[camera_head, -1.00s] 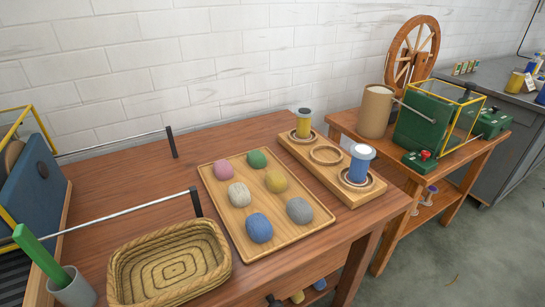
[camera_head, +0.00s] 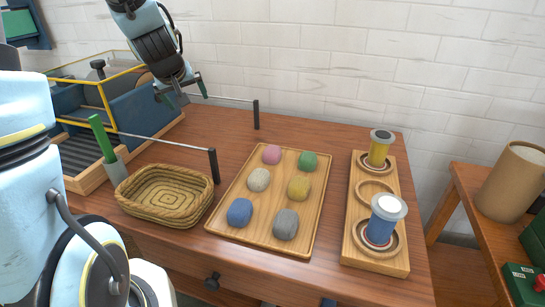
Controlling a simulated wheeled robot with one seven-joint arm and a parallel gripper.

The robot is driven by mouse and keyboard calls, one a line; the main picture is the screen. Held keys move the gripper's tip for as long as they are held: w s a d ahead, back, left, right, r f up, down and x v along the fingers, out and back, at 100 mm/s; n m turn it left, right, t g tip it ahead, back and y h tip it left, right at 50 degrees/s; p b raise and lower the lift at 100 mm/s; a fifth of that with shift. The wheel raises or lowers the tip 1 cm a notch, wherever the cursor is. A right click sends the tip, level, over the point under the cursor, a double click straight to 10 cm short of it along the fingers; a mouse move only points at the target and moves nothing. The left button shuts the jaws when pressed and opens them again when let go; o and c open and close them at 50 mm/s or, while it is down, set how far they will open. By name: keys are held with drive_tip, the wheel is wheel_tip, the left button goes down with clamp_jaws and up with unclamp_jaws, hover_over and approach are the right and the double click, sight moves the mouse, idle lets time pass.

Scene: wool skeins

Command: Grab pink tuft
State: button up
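The pink tuft (camera_head: 272,154) lies at the back left of a wooden tray (camera_head: 262,218) on the table. A green tuft (camera_head: 308,162) is to its right and a cream tuft (camera_head: 259,180) is in front of it. My gripper (camera_head: 187,97) is in the air at the upper left, over the back of the table, pointing down. It is left of and apart from the pink tuft. Its two fingers are spread and nothing shows between them.
Yellow (camera_head: 299,188), blue (camera_head: 240,212) and grey (camera_head: 286,224) tufts share the tray. A wicker basket (camera_head: 165,222) stands left. A spool board (camera_head: 356,258) stands right. Metal rods with black end posts (camera_head: 214,166) reach across the table's left part.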

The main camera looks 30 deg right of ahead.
drive_tip(key=w+d+r+n+t+b, duration=0.1)
drive_tip(key=w+d+t, duration=0.1)
drive_tip(key=w+d, duration=0.3)
drive_tip(key=w+d+r+n+t, duration=0.1)
drive_tip(key=w+d+r+t, duration=0.1)
drive_tip(key=d, duration=0.6)
drive_tip(key=n+g+y+b, duration=0.3)
drive_tip(key=n+y, duration=0.5)
drive_tip(key=y, duration=0.4)
approach(278, 149)
drive_tip(key=w+a+r, duration=0.3)
drive_tip(key=r, duration=0.3)
wheel_tip(278, 149, down, 7)
drive_tip(key=shift+s+f+p, duration=0.15)
drive_tip(key=shift+f+p, duration=0.05)
drive_tip(key=shift+p, duration=0.35)
drive_tip(key=shift+x, duration=0.95)
drive_tip(key=shift+f+p+x, duration=0.25)
drive_tip(key=shift+p+x, duration=0.45)
drive_tip(key=shift+x, duration=2.25)
drive_tip(key=shift+s, duration=0.15)
drive_tip(key=shift+c, duration=0.2)
